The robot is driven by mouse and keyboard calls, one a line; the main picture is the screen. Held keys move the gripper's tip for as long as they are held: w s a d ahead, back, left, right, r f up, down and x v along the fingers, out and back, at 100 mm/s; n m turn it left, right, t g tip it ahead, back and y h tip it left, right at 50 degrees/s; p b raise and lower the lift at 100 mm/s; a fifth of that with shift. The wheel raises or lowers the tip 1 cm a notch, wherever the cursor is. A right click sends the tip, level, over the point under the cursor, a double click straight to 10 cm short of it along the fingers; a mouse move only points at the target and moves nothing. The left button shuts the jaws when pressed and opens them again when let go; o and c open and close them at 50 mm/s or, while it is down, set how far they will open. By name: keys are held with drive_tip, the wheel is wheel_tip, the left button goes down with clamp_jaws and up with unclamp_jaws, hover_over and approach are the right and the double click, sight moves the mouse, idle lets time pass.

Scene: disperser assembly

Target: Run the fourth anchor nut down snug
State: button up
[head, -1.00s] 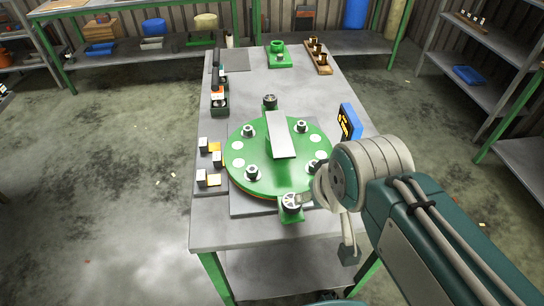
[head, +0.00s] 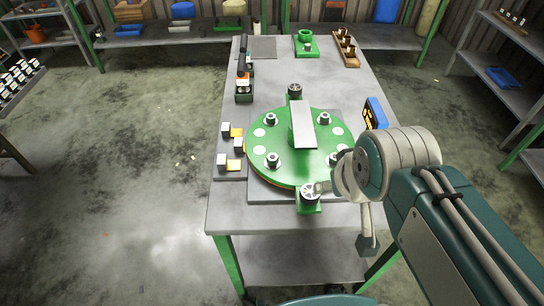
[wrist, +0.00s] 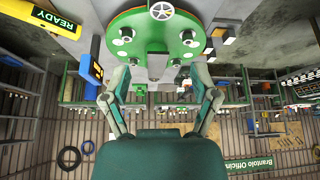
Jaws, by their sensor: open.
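A round green plate (head: 290,173) lies on the bench with several anchor nuts on studs. In the head view one nut (head: 270,118) is at the back left, one (head: 324,118) at the back right and one (head: 273,160) at the front left. The front-right nut (head: 335,158) is partly hidden by my arm. My gripper (wrist: 158,76) is open and empty in the wrist view, its two fingers apart below the plate in that picture. Nuts also show there, one (wrist: 122,40) at left and one (wrist: 188,40) at right. I cannot tell how tight any nut sits.
A grey bar (head: 303,125) stands across the plate. A blue display (head: 376,112) is at the right, a parts tray (head: 231,172) at the left.

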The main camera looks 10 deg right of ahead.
drive_tip(key=w+a+n+g, duration=0.1)
drive_tip(key=w+n+g, duration=0.1)
drive_tip(key=w+n, duration=0.3)
drive_tip(key=n+g, duration=0.4)
drive_tip(key=n, duration=0.7)
approach(272, 158)
wheel_tip(272, 158, down, 10)
drive_tip(key=shift+s+r, duration=0.1)
clamp_jaws()
